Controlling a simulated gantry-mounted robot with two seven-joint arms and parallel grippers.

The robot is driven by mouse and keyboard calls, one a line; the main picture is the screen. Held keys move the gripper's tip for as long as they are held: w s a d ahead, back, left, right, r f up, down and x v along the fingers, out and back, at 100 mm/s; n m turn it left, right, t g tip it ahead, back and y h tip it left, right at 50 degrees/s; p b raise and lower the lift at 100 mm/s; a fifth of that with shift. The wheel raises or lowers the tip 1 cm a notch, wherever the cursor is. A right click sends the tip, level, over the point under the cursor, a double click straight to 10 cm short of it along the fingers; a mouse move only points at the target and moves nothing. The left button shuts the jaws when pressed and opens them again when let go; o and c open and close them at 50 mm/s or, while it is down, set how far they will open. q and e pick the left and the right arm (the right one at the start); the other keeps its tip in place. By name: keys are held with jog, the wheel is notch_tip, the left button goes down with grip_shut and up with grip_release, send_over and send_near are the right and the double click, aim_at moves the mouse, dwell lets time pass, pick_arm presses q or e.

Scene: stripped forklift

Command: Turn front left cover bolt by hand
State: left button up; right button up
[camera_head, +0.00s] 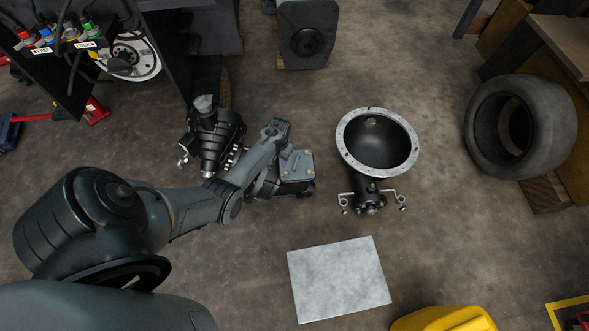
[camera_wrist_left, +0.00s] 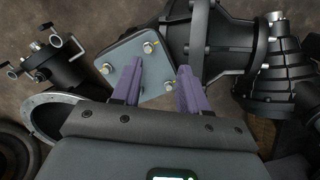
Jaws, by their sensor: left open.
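A grey square cover plate (camera_head: 299,165) with small brass-coloured bolts sits on a dark drivetrain part in the middle of the head view. I cannot tell which is the front left one. My left gripper (camera_wrist_left: 160,66) is open, its purple fingers reaching over the plate's near edge. My right gripper is not in view.
A flanged dark housing (camera_head: 377,150) stands right of the cover. A ribbed dark part (camera_head: 210,135) lies left. A tire (camera_head: 521,127) is at far right. A pale sheet (camera_head: 339,279) lies on the floor in front. Floor between housing and tire is clear.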

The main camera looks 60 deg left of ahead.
aim_at(287, 172)
pick_arm(q)
jog(key=shift+t, duration=0.3)
jog(key=w+f+b, duration=0.1)
jog(key=f+b, duration=0.1)
jog(key=f, duration=0.1)
jog(key=w+f+b, duration=0.1)
jog(key=f+b, duration=0.2)
jog(key=f, duration=0.1)
jog(key=f+b, duration=0.3)
jog(key=shift+w+d+f, duration=0.15)
jog(key=shift+w, duration=0.25)
jog(key=shift+f+b, duration=0.35)
jog(key=shift+b, duration=0.2)
jog(key=shift+f, duration=0.45)
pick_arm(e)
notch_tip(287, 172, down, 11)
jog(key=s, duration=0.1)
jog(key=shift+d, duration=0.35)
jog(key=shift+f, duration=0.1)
pick_arm(q)
grip_shut()
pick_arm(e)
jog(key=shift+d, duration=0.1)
